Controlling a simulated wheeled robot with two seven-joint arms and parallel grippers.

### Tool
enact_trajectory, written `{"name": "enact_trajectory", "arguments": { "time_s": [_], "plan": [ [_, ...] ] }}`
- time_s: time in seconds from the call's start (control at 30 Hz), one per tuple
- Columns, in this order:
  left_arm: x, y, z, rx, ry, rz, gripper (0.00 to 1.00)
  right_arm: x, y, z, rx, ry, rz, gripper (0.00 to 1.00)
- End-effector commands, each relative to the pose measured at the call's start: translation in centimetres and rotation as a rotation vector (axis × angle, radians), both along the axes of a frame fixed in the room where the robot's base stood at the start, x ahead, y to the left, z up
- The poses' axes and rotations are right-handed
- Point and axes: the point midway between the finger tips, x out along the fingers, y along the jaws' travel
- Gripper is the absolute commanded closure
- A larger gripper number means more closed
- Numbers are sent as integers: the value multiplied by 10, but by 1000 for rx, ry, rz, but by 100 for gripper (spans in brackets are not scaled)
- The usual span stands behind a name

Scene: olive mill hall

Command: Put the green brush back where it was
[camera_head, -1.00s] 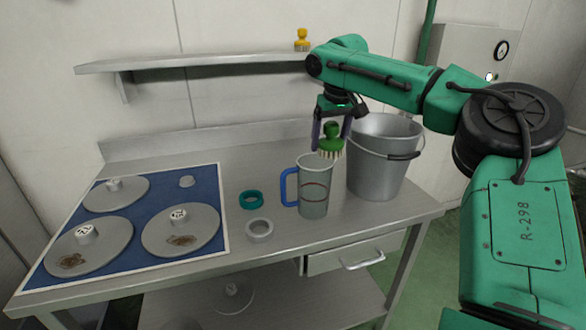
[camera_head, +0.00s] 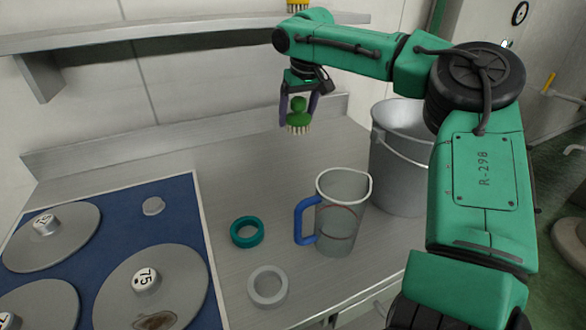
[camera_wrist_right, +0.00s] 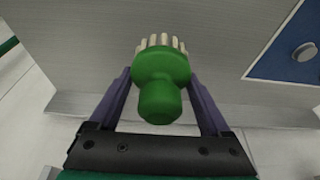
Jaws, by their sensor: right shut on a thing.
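The green brush (camera_head: 299,117) has a round green knob and pale bristles that point down. My right gripper (camera_head: 299,108) is shut on it and holds it in the air over the back part of the steel table, behind the jug. In the right wrist view the brush (camera_wrist_right: 161,85) sits between the two purple fingers of the gripper (camera_wrist_right: 164,95), bristles away from the palm. My left gripper is not in view.
A jug with a blue handle (camera_head: 341,212) and a steel bucket (camera_head: 402,160) stand at the right. A teal ring (camera_head: 247,232) and a grey ring (camera_head: 267,286) lie in front. A blue mat (camera_head: 160,226) bears round grey discs. A shelf (camera_head: 150,29) runs along the wall. The table's back middle is clear.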

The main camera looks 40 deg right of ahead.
Motion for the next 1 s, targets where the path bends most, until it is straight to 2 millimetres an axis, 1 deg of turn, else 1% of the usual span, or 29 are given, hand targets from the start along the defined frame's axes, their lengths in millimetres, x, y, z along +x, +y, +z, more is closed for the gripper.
{"name": "enact_trajectory", "arguments": {
  "time_s": [0.03, 0.13, 0.2, 0.3, 0.47, 0.5, 0.6, 0.67, 0.83, 0.87, 0.9, 1.0],
  "plan": [
    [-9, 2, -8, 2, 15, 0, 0, -1, 0, -22, 2, 4, 2, 63],
    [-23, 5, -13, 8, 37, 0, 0, -1, 0, -56, 2, 3, 3, 63],
    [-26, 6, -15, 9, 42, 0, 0, -1, 0, -78, 1, 4, 1, 63],
    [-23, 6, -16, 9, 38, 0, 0, -1, 0, -104, 1, 3, 1, 63],
    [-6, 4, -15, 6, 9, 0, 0, -1, 0, -129, 0, 3, 1, 63],
    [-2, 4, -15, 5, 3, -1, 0, -1, 0, -138, 1, 3, 1, 63],
    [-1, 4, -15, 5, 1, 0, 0, -1, 0, -156, -1, 2, 1, 63],
    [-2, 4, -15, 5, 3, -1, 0, -1, 0, -161, -1, 1, 1, 63],
    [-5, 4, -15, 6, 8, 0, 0, 0, 0, -162, 0, 0, 0, 63],
    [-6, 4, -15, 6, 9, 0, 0, -1, 0, -162, 0, 1, 0, 11],
    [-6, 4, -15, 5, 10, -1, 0, -1, 0, -162, 0, 1, 0, 0],
    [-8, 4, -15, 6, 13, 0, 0, -1, 0, -162, 0, 1, 0, 0]
  ]
}}
